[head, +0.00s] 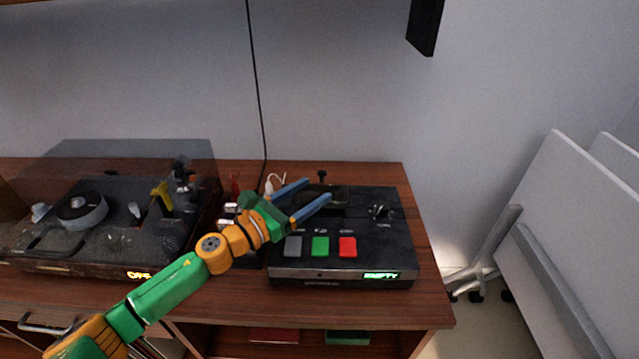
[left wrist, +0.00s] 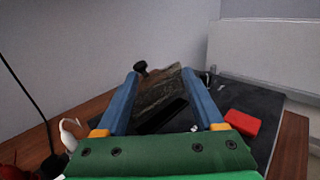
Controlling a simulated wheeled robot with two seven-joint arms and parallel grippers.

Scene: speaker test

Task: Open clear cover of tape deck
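The tape deck (head: 386,232) is a black box with grey, green and red buttons and a lit display reading "EMPTY". It stands on the right of the wooden cabinet. A small see-through panel, apparently its clear cover (left wrist: 158,97), looks tilted up behind a dark slot in the left wrist view. In the head view, its angle is hard to tell. My left gripper (head: 318,190) is over the deck's left rear, its blue fingers spread with nothing gripped. I cannot tell whether a finger touches the panel. My right gripper is out of view.
A turntable-like player (head: 105,228) under a large clear lid (head: 60,160) stands at the left, its display apparently reading "OFF". A white plug (head: 269,187) and black cable are behind my gripper. A dark knob (left wrist: 141,68) stands by the panel. White boards (head: 575,205) stand at right.

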